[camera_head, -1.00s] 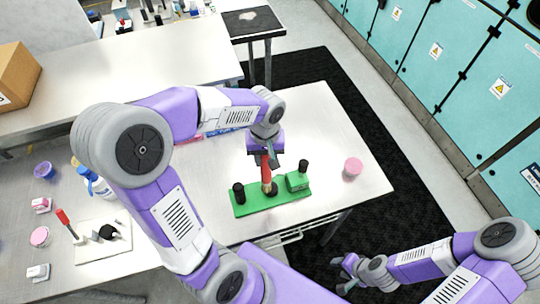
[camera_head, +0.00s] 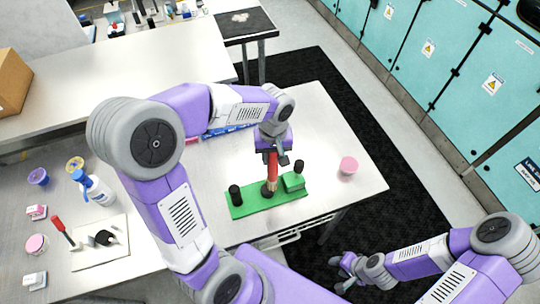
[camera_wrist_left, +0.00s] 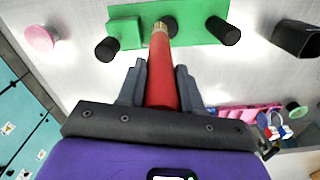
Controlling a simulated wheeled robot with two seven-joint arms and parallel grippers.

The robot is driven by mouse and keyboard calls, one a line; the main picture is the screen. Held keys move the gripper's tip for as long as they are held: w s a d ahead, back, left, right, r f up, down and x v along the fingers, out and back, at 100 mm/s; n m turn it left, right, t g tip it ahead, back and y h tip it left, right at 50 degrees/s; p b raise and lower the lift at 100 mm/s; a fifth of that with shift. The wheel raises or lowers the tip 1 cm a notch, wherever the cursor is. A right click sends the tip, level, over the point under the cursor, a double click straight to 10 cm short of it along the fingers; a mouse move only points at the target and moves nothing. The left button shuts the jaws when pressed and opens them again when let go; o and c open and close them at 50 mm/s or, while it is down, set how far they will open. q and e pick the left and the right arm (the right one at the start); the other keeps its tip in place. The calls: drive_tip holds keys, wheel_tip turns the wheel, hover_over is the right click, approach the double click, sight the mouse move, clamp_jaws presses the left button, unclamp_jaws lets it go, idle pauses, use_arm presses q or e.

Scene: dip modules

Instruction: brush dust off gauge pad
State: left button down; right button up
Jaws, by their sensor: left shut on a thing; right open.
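My left gripper (camera_head: 275,160) is shut on the red handle of a brush (camera_wrist_left: 162,85) above the table. The brush points down, its tan bristle end (camera_head: 271,185) at a dark round pad (camera_head: 266,191) on the green gauge base (camera_head: 249,208). In the left wrist view the tip meets or nearly meets the dark pad (camera_wrist_left: 169,24); contact is hard to tell. Black posts stand toward both ends of the base, beside a green block (camera_head: 293,182). No dust can be made out. My right gripper (camera_head: 345,270) is open and empty, low beyond the table's front edge.
A pink round container (camera_head: 348,165) stands right of the base. At left are a white board (camera_head: 100,257) with a red-handled tool, a white bottle with a blue cap (camera_head: 92,187) and small tubs.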

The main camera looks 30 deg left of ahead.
use_arm(q)
drive_tip(key=shift+r, duration=0.1)
wheel_tip(320, 180, up, 7)
drive_tip(key=p, duration=0.5)
drive_tip(key=shift+p, duration=0.35)
